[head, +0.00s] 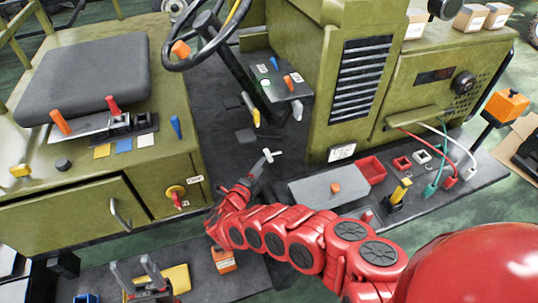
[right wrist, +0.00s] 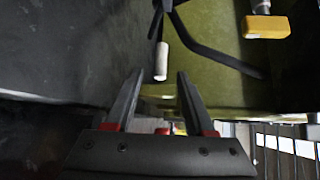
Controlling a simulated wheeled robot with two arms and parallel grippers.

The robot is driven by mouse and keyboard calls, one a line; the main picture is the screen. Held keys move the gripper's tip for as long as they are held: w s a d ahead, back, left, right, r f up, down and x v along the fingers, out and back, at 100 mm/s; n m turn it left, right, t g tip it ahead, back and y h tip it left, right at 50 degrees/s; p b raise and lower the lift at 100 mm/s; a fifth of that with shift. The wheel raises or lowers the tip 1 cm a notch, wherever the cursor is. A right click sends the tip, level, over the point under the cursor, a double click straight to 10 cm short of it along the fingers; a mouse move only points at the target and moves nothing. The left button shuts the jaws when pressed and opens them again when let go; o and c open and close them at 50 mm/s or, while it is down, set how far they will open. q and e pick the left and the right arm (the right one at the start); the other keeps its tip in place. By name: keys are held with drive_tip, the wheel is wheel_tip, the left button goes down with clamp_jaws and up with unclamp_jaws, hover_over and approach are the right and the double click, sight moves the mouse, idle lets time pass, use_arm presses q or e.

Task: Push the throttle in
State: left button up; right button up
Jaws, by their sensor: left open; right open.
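No label that I can read marks the throttle, so I cannot tell which control it is. A small white handle (head: 268,155) shows just beyond my right gripper (head: 256,167) in the head view. Levers with a yellow tip (head: 256,117) and a white tip (head: 297,113) hang below the small control panel (head: 285,85). In the right wrist view, a white cylindrical tip (right wrist: 161,61) stands ahead, between the lines of my open, empty fingers (right wrist: 155,95), apart from them. A yellow block-like tip (right wrist: 265,26) is at upper right. My left gripper (head: 133,268) is open at lower left.
The steering wheel (head: 207,35) rises above the dark floor. A green seat box (head: 80,170) with levers is left. A grey box (head: 330,187) and red tray (head: 371,170) sit right of my right gripper. A yellow object (head: 176,278) lies by my left gripper.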

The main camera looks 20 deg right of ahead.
sight(267, 155)
drive_tip(key=b+x, duration=0.1)
drive_tip(key=x, duration=0.5)
drive_tip(key=shift+w+d+f+b, duration=0.1)
drive_tip(key=shift+w+d+b, duration=0.05)
drive_tip(key=shift+w+b, duration=0.25)
drive_tip(key=shift+w+d, duration=0.35)
clamp_jaws()
idle(0.8)
